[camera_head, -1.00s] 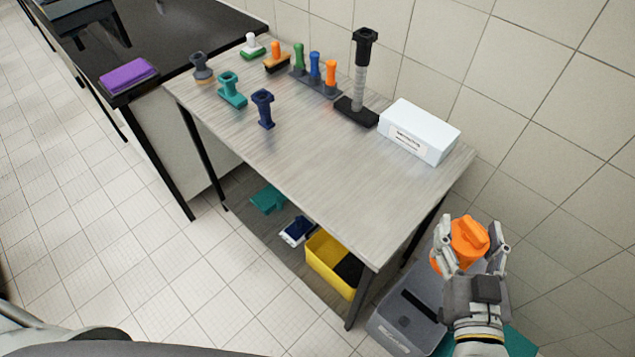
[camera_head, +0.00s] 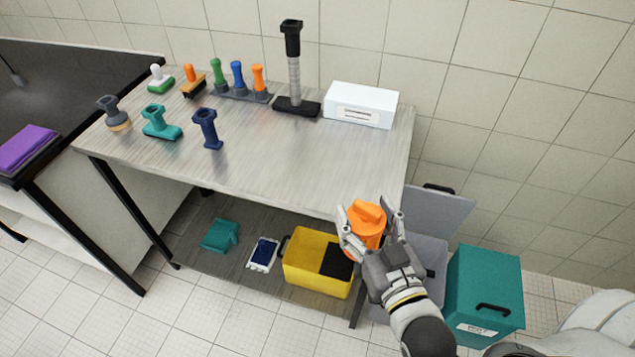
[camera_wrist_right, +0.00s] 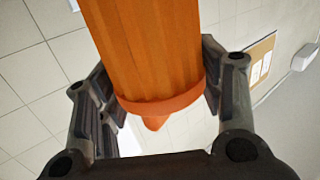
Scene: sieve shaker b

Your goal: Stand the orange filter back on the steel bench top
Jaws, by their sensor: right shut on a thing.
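The orange filter (camera_head: 367,222) is between the fingers of my right gripper (camera_head: 370,228), which is shut on it. In the head view it is in front of the right front corner of the steel bench top (camera_head: 265,160). In the right wrist view the orange filter (camera_wrist_right: 145,50) fills the upper middle, with a dark finger on each side of the right gripper (camera_wrist_right: 155,95). Its ribbed body and a rim show there. My left gripper is not in view.
The bench's middle and front right are clear. A white box (camera_head: 361,104), a black-based stand (camera_head: 296,105) and several brushes line the back and left. A yellow bin (camera_head: 305,275) sits on the lower shelf. A teal bin (camera_head: 484,290) and a grey bin stand at right.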

